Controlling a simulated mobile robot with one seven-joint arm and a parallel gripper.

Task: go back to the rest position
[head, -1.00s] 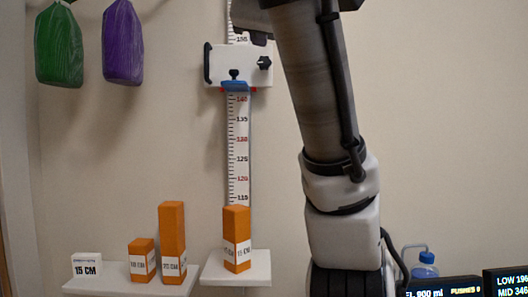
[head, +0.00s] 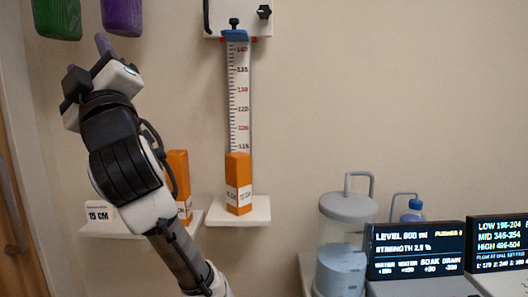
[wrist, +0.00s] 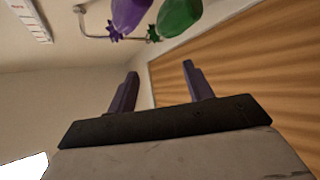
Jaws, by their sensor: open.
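My gripper (wrist: 161,90) is open and empty in the wrist view, its two dark fingers apart with bare wall and wood behind them. In the head view my arm rises from the bottom and bends to the upper left. My gripper's dark end there is partly hidden by my own wrist, just below the hanging purple bag (head: 122,15) and green bag (head: 57,18). Both bags also show at the top of the wrist view, purple (wrist: 130,14) and green (wrist: 179,16). I cannot tell how far the gripper is from them.
An orange block (head: 238,183) stands on a small white shelf (head: 252,212) below the wall ruler (head: 239,100). Another orange block (head: 180,170) and a 15 CM sign (head: 98,214) are partly behind my arm. A lidded container (head: 345,240) and lit displays (head: 415,250) stand at right.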

